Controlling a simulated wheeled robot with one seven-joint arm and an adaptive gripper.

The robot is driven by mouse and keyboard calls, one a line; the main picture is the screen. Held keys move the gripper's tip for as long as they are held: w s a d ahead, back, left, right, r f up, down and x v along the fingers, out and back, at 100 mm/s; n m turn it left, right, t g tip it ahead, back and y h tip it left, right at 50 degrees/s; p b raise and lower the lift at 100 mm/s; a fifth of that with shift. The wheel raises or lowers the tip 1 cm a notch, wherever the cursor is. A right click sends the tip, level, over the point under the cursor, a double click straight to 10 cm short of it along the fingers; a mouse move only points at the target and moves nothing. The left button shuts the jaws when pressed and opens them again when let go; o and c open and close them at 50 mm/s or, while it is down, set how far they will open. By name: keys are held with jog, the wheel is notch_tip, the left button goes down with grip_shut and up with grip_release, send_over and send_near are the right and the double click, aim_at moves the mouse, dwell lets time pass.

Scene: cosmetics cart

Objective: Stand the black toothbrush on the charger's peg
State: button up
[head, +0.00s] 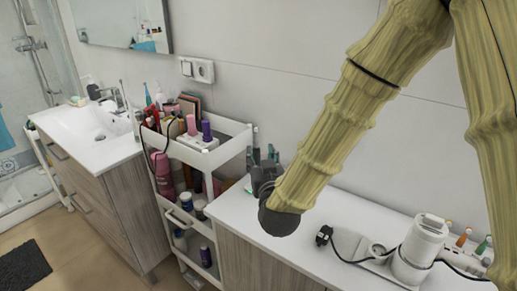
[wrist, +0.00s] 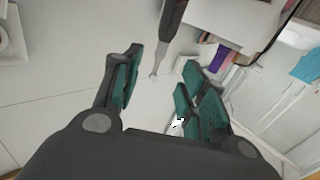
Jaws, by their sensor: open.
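The black toothbrush (wrist: 172,18) is in the upper middle of the wrist view. Its dark handle is cut off by the top edge, and its thin pale neck points between my gripper's fingertips. My gripper (wrist: 160,64) is open, with teal pads on both sides of that neck and a gap around it. In the head view my gripper (head: 262,160) is over the counter's left end, beside the cart, and mostly hides the brush. The white charger (head: 378,262) lies on the counter to the right. Its peg is too small to make out clearly.
A white device (head: 425,236) stands by the charger, with orange and green brush heads (head: 465,236) behind. A cable ends in a black plug (head: 323,235). The crowded cart (head: 222,152) is left of my gripper.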

jog(key=shift+s+d, duration=0.2)
jog(key=shift+s, duration=1.2)
jog(key=shift+r, duration=0.1)
